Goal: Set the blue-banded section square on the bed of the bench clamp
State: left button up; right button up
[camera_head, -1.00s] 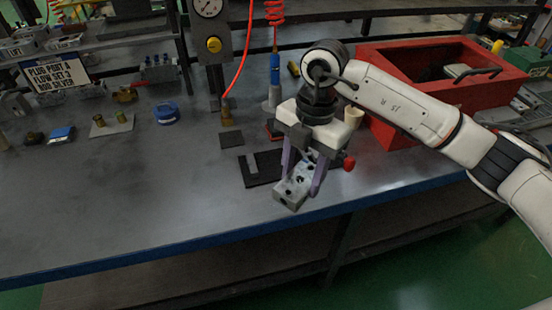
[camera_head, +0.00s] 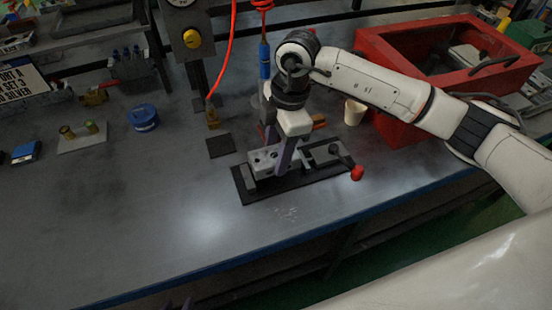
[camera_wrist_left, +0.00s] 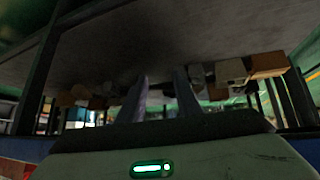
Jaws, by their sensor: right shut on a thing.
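The section is a grey metal block with dark holes (camera_head: 262,161), in the head view. No blue band shows on it from here. My right gripper (camera_head: 284,160) is shut on it, with a purple finger across its near side. The block sits over the left part of the bench clamp's black bed (camera_head: 242,192), roughly lined up with it. Whether it fully touches the bed is hard to tell. The clamp's lever ends in a red knob (camera_head: 357,173) at the right. My left gripper (camera_wrist_left: 161,92) is open and empty in the left wrist view; its tips barely show at the head view's bottom edge.
A blue round tin (camera_head: 143,117), a plate with brass fittings (camera_head: 82,137) and a dark square pad (camera_head: 220,145) lie to the left. A cream cup (camera_head: 354,112) and a red bin (camera_head: 400,130) stand at the right. The bench front left of the clamp is clear.

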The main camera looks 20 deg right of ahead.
jog(key=shift+f, duration=1.8)
jog(key=o, duration=1.6)
jog(key=shift+c, duration=0.2)
jog(key=r, duration=0.4)
jog(key=d+r, duration=0.1)
jog(key=r, duration=0.7)
jog(key=shift+d, duration=0.4)
